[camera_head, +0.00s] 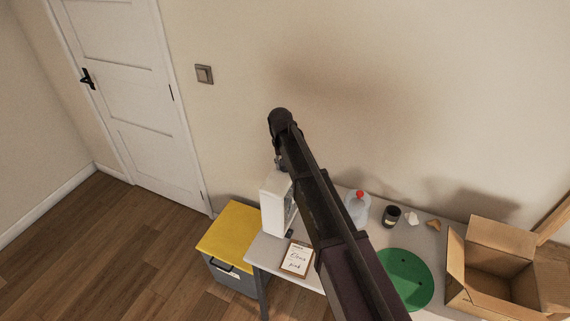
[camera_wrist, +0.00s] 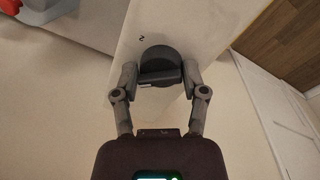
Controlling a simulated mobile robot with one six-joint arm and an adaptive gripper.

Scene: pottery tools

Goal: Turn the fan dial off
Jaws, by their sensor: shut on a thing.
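The fan (camera_head: 273,203) is a white upright box at the left end of the table in the head view. In the wrist view its white face (camera_wrist: 208,30) carries a dark round dial (camera_wrist: 158,57) with a raised bar across it. My gripper (camera_wrist: 158,82) has one finger on each side of the dial's bar and is shut on it. A small dark mark shows on the white face above and left of the dial. In the head view my arm hides the gripper's fingers and the dial.
The grey table (camera_head: 262,251) bears a clipboard (camera_head: 297,259), a clear jug with a red cap (camera_head: 357,206), a dark cup (camera_head: 391,216), a green disc (camera_head: 405,278) and an open cardboard box (camera_head: 497,286). A yellow-lidded bin (camera_head: 231,235) stands left of the table. The floor further left is clear.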

